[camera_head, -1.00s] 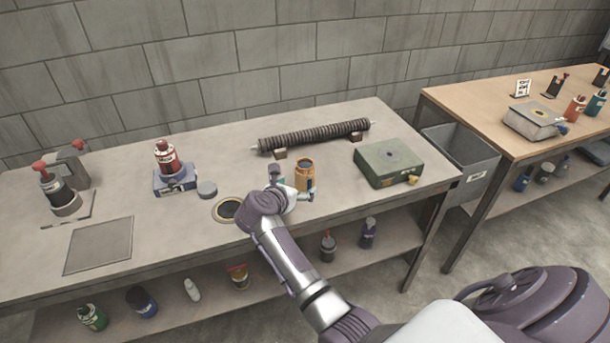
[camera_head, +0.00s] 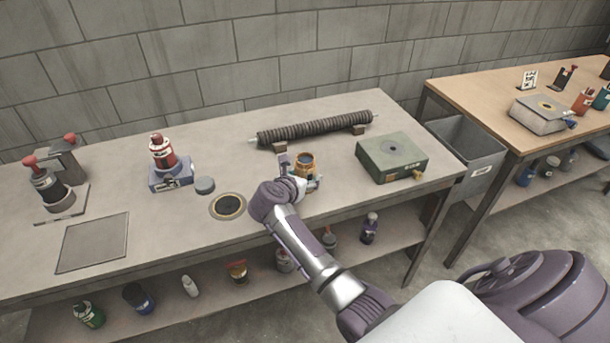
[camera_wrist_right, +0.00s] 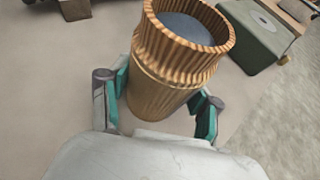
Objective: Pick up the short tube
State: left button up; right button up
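The short tube (camera_head: 306,160) is an orange-brown ribbed cylinder with a dark opening. It stands upright on the grey workbench (camera_head: 330,105), in front of the long dark corrugated tube. My right gripper (camera_head: 300,174) is low in front of it, with its fingers spread to either side. In the right wrist view the short tube (camera_wrist_right: 172,75) rises between the two teal-padded fingers of the open gripper (camera_wrist_right: 163,105). A gap shows on the right side; contact on the left cannot be told. The gripper hides the tube's lower part in the head view. My left gripper is not in view.
The long corrugated tube (camera_head: 315,130) rests on small supports behind. A green box (camera_head: 391,158) stands to the right.

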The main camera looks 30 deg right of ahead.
jog(key=shift+d+f, duration=0.1)
jog(key=shift+f, duration=0.05)
jog(key=c, duration=0.5)
jog(key=shift+c, duration=0.6)
